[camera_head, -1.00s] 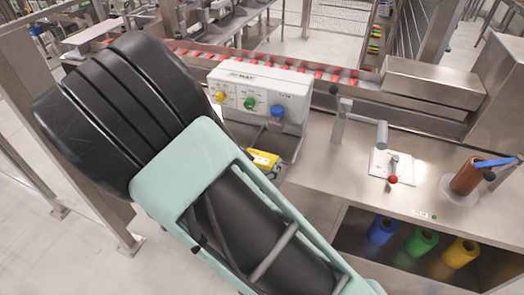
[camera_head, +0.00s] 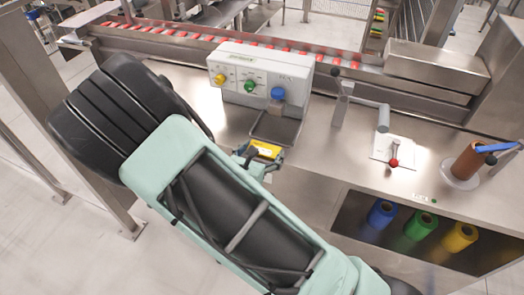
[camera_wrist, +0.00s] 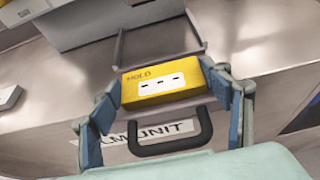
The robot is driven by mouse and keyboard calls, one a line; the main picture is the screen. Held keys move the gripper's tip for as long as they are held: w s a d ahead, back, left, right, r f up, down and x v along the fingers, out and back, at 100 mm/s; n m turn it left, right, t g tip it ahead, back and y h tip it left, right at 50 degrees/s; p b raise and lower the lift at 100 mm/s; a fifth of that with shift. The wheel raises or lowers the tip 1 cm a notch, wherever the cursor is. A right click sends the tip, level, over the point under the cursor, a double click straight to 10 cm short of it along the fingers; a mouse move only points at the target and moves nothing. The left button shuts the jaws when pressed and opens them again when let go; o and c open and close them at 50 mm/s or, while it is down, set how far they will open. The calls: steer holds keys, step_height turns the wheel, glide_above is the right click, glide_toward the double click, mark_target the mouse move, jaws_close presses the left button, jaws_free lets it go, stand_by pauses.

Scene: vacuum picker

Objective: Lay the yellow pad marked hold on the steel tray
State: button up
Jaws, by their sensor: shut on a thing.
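The yellow pad (camera_wrist: 160,84), marked HOLD with a white label, sits between the two blue finger pads of my gripper (camera_wrist: 162,92). My gripper is shut on it from its left and right ends. In the head view the pad (camera_head: 265,149) shows at the front edge of the bench, with my gripper (camera_head: 259,158) around it, partly hidden by my arm. The steel tray (camera_head: 276,129) lies just behind the pad, in front of the white control box, and looks empty. In the wrist view the tray (camera_wrist: 158,44) shows beyond the pad, its near part covered by it.
The white control box (camera_head: 261,80) with coloured knobs stands behind the tray. A black handle (camera_wrist: 178,143) and a lettered label show below the pad in the wrist view. A metal post (camera_head: 341,102) and a red-knobbed lever (camera_head: 394,162) stand to the right.

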steer(key=o, duration=1.1)
steer(key=shift+o, duration=0.2)
steer(key=shift+r, duration=0.1)
steer(key=shift+r+p, duration=0.2)
steer(key=shift+p, duration=0.25)
steer(key=v, duration=1.2)
steer(key=shift+b, duration=0.3)
steer(key=shift+f, duration=0.1)
